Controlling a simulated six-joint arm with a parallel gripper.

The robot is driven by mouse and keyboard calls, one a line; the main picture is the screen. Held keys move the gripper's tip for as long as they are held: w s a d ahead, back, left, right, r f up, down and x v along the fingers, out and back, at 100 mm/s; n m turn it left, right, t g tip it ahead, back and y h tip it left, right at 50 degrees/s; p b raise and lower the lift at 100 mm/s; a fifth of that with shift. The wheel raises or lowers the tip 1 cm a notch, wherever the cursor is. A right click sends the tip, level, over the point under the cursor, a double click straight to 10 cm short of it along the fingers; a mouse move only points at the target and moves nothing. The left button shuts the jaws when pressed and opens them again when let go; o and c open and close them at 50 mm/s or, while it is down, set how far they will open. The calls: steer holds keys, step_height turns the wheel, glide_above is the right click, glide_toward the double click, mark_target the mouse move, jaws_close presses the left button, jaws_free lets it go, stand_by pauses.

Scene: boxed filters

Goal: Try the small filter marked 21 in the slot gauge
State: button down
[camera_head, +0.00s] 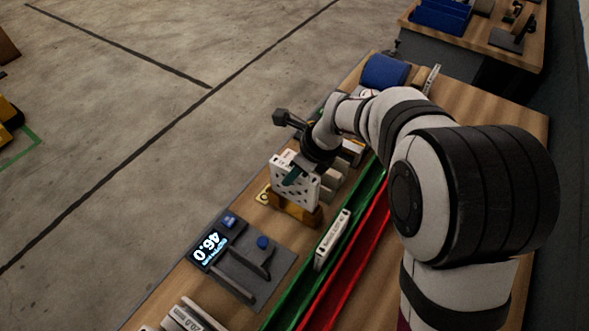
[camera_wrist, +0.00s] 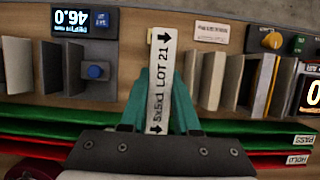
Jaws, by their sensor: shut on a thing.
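The small filter (camera_head: 303,188) is a thin white box with a perforated face. In the wrist view the filter (camera_wrist: 158,85) shows its edge label, "5x5x1 LOT 21". My gripper (camera_head: 292,176) is shut on it; the teal fingers (camera_wrist: 160,115) lie on both sides. The filter stands upright over an orange-brown block (camera_head: 301,215), which may be the slot gauge. Its lower edge meets the block in the head view, but I cannot tell how deep it sits. The block's slot is hidden.
A grey fixture (camera_head: 256,262) with a blue knob and a 46.0 display (camera_head: 209,248) stands at left.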

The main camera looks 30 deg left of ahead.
steer(key=shift+f, duration=0.6)
steer(key=shift+r, duration=0.1)
stand_by(1.1)
steer(key=shift+r, duration=3.9)
steer(key=shift+f, duration=2.15)
steer(key=shift+f, duration=1.85)
